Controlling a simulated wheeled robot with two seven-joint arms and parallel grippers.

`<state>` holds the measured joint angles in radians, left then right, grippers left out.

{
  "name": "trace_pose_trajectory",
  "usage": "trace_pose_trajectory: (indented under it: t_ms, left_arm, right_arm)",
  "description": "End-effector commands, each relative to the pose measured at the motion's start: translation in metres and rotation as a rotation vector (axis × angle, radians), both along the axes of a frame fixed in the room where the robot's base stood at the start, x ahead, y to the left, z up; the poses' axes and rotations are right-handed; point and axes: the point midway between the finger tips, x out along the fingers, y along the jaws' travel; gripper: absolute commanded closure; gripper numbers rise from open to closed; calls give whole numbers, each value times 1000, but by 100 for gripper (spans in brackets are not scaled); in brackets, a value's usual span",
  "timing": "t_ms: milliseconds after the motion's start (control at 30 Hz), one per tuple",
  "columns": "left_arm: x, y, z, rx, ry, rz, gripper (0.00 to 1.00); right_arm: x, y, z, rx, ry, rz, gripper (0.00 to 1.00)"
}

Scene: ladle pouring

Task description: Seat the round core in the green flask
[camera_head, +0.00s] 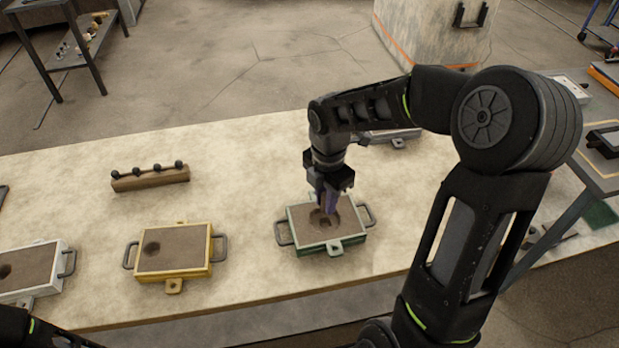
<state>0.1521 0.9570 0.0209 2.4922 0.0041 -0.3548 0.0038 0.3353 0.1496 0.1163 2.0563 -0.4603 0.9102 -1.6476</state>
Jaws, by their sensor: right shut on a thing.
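The green flask (321,248) is a shallow green-edged box with handles, filled with brown sand, on the pale table right of centre. A dark hollow shows in its sand. My right gripper (326,203) points down directly over this hollow, with its fingertips close to or at the sand. It is shut on the round core, which is mostly hidden by the fingers and the hollow; whether the core touches the sand I cannot tell. My left gripper is out of view; only a part of my left arm shows at the bottom left.
A yellow flask (174,263) and a white flask (40,287) with sand and hollows stand to the left. A wooden rack (150,180) with several dark round knobs stands behind. Another flask (397,141) is partly hidden behind my right arm. The table between is clear.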

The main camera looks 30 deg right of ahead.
Motion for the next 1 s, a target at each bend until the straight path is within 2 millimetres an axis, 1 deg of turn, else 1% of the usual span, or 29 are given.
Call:
trace_pose_trajectory:
  t_ms: [333,467,667,1000]
  left_arm:
    - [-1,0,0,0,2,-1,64]
    - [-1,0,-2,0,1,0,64]
    - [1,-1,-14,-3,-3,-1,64]
    - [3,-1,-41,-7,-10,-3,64]
  right_arm:
    - [0,0,0,0,0,-1,100]
    - [0,0,-3,0,0,-1,100]
    - [0,0,-17,0,1,-1,100]
    - [-1,0,-50,0,1,-1,100]
